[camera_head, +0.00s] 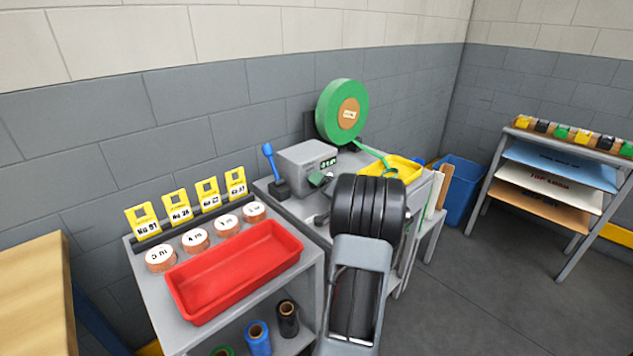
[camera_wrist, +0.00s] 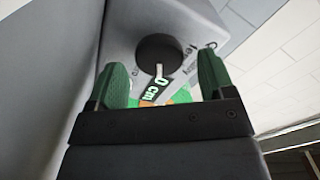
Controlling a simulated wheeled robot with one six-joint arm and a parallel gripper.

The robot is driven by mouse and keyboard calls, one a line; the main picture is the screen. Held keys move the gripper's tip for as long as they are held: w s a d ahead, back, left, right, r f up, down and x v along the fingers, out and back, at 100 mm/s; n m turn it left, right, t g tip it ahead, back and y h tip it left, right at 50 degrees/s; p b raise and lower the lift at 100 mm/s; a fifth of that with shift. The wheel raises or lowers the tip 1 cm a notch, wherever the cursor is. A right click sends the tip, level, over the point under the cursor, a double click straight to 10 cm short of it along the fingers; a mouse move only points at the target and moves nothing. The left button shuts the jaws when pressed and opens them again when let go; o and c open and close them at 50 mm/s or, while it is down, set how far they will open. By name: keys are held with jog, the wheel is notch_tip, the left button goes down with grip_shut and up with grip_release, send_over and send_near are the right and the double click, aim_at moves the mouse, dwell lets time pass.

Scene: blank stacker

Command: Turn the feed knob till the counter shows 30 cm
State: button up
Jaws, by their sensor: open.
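The feed knob (camera_wrist: 157,52) is a round black knob with a white pointer mark, on the face of the grey feeder box (camera_head: 300,156). The counter (camera_head: 328,162) is a small dark display with green digits on that box. In the wrist view the counter (camera_wrist: 155,89) reads what looks like "0 cm", and any digit before it is unclear. My gripper (camera_wrist: 162,66) is open, with its green fingers on either side of the knob in the picture, apart from it. In the head view my gripper (camera_head: 320,181) is small beside the box, and my arm hides part of the bench.
A green tape roll (camera_head: 332,110) stands behind the box, and a blue-handled lever (camera_head: 268,152) stands to its left. A yellow tray (camera_head: 408,168) is to the right. A red tray (camera_head: 200,303), number tags and labelled rolls are on the left cart. Open floor lies at right.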

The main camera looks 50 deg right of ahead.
jog(key=shift+w+d, duration=0.1)
jog(key=shift+w, duration=1.15)
jog(key=shift+c, duration=0.3)
jog(key=c, duration=0.9)
